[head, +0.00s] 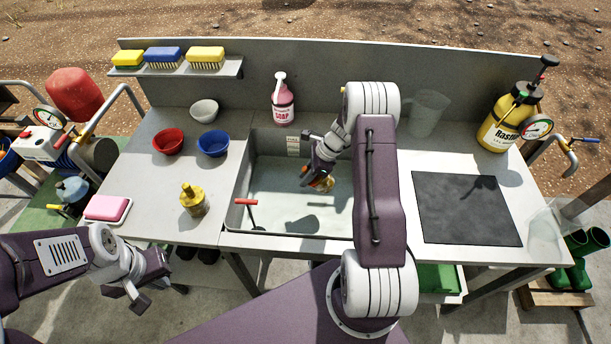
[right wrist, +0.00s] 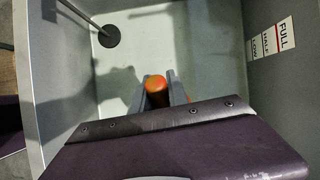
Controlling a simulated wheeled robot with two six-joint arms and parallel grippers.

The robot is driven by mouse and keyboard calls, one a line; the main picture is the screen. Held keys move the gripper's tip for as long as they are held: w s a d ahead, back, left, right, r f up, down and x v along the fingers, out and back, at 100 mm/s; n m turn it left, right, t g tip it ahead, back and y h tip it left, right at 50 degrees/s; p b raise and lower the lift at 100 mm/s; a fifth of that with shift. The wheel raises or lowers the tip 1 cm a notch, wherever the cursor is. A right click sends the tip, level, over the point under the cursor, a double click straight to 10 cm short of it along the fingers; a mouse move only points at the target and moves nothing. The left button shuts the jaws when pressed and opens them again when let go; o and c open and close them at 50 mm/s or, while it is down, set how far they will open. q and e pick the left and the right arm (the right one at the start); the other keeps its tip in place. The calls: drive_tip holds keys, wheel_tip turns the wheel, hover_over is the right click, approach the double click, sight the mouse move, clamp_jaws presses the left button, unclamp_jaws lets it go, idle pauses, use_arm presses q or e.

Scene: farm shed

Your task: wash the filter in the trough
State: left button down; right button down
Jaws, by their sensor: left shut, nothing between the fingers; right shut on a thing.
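The trough (head: 240,190) is a grey basin set into the bench, with a level label (right wrist: 284,38) on its wall. My right gripper (head: 311,178) is inside the trough, shut on a small orange-red thing (head: 324,184). In the right wrist view the orange thing (right wrist: 157,90) shows a rounded end between the fingers; most of it is hidden, and I cannot tell whether it is the filter. A yellow-topped, brownish fitting (head: 193,199) stands upright on the bench left of the trough. My left gripper (head: 137,295) is shut and empty, low in front of the bench.
A red-handled rod (head: 246,202) stands at the trough's front left. Bowls (head: 213,143), a pink sponge (head: 107,208) and a soap bottle (head: 283,103) stand around it. A black mat (head: 466,209), clear jug (head: 427,112) and yellow sprayer (head: 506,122) are on the right.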

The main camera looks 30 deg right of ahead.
wheel_tip(320, 180, down, 11)
drive_tip(key=b, duration=0.9)
drive_tip(key=shift+r, duration=0.15)
idle(2.0)
wheel_tip(320, 180, up, 24)
drive_tip(key=p, duration=2.1)
drive_tip(key=shift+f, duration=0.35)
idle(1.0)
